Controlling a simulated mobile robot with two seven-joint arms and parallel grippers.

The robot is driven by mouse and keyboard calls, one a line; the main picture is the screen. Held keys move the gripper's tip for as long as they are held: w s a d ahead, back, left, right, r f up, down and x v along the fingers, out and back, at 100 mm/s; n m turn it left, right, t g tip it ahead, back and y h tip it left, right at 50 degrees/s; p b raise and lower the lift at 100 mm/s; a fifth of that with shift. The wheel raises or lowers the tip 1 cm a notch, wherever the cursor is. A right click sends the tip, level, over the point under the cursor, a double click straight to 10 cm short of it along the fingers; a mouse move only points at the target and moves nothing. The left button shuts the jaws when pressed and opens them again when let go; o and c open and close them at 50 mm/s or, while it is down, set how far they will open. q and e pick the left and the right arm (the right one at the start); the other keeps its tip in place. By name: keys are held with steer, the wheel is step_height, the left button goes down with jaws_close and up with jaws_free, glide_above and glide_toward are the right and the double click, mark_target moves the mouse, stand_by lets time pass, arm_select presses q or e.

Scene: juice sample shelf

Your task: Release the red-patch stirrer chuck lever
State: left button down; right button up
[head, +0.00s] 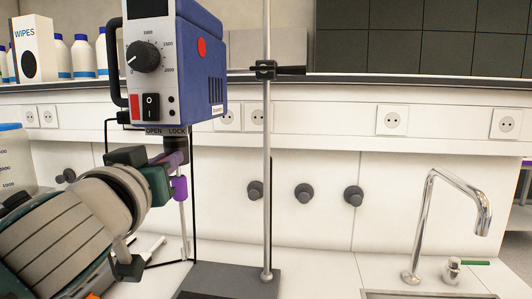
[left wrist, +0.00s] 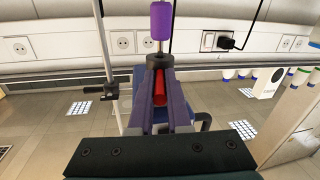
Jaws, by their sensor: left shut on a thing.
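The stirrer motor (head: 205,65) is a blue box with a round red patch (head: 202,47), a dial and a black switch, mounted by a metal stand rod (head: 267,170). Under it is an OPEN/LOCK label (head: 165,131), with the dark chuck just below. My left gripper (head: 178,156) reaches in from the left at the chuck. In the left wrist view its two purple-grey fingers (left wrist: 160,76) are shut around the red lever (left wrist: 160,92). In the head view the fingers hide the lever, so its position against the label cannot be told. A purple sleeve (head: 180,188) sits on the shaft below the chuck. My right gripper is out of view.
The dark stand base (head: 225,282) is on the white bench. A clamp boss with a handle (head: 266,70) is on the rod. A sink tap (head: 440,220) stands at right. White bottles (head: 82,55) and a wipes box (head: 35,48) are on the shelf at left.

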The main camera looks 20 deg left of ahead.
arm_select(q)
steer(key=shift+a+f+m+g+h+b, duration=0.1)
steer(key=shift+a+m+h+b, duration=0.45)
steer(key=shift+m+h, duration=1.55)
steer(key=shift+a+r+m+g+h+b, duration=0.1)
steer(key=shift+a+m+h, duration=0.95)
steer(key=shift+h, duration=1.9)
steer(key=shift+a+f+m+g+h+b, duration=0.1)
steer(key=shift+a+m+h+b, duration=0.4)
steer(key=shift+m+h, duration=1.65)
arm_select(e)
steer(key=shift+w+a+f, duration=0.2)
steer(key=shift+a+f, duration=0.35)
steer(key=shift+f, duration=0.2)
arm_select(q)
steer(key=shift+a+n+h, duration=0.1)
steer(key=shift+n+h, duration=0.2)
steer(key=shift+h, duration=0.1)
steer(key=c, duration=0.9)
jaws_free()
steer(key=shift+w, duration=0.15)
steer(key=shift+o, duration=0.2)
